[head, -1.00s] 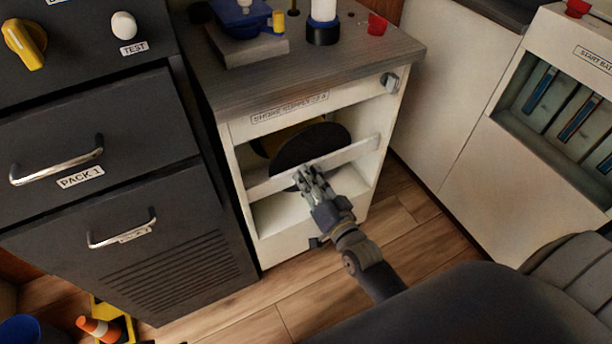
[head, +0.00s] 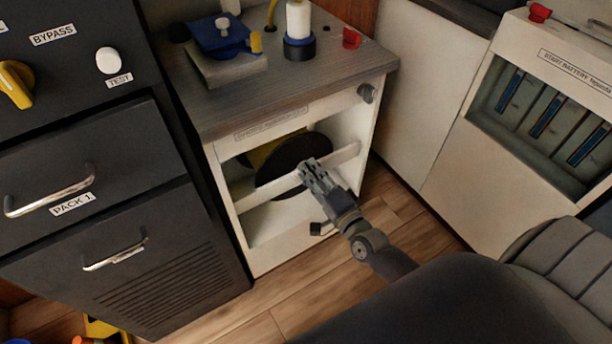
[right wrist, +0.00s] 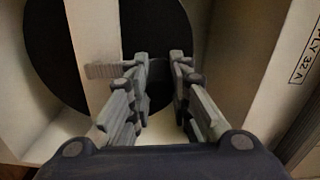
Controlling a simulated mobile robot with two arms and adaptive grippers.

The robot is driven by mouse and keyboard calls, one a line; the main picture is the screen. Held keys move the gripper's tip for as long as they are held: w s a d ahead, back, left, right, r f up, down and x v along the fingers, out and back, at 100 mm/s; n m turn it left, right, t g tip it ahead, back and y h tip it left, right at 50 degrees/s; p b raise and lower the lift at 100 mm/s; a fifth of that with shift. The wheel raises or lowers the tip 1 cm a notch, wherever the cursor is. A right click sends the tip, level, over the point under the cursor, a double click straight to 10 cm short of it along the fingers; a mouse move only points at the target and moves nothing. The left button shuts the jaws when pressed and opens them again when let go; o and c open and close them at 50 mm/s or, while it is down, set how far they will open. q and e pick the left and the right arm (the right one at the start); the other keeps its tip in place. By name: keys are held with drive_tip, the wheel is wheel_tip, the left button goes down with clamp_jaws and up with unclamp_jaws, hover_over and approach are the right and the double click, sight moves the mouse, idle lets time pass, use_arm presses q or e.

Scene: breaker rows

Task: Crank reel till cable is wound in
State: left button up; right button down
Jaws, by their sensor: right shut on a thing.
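The reel (head: 285,172), a black disc with a yellow drum (head: 262,153) behind it, sits inside the open front of the white cabinet (head: 238,240). It also fills the back of the right wrist view (right wrist: 150,25). My right gripper (head: 312,172) is at the right part of the disc, in front of the white crossbar (head: 345,153). Its fingers, also in the right wrist view (right wrist: 160,65), are closed around the crank handle, which they mostly hide. My left gripper is not in view.
A small black piece (head: 322,228) shows at the cabinet's lower front. The dark cabinet with drawer handles (head: 115,253) stands close on the left. A white battery cabinet (head: 490,165) stands right. The wooden floor (head: 300,290) in front is clear.

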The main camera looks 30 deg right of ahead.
drive_tip(key=shift+d+m, duration=0.45)
drive_tip(key=shift+m, duration=0.15)
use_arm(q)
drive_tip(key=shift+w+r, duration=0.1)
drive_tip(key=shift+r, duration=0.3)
use_arm(e)
drive_tip(key=shift+d+r, duration=0.1)
drive_tip(key=c, duration=1.5)
unclamp_jaws()
drive_tip(key=shift+o, duration=0.2)
drive_tip(key=s, duration=1.2)
drive_tip(key=shift+d, duration=0.45)
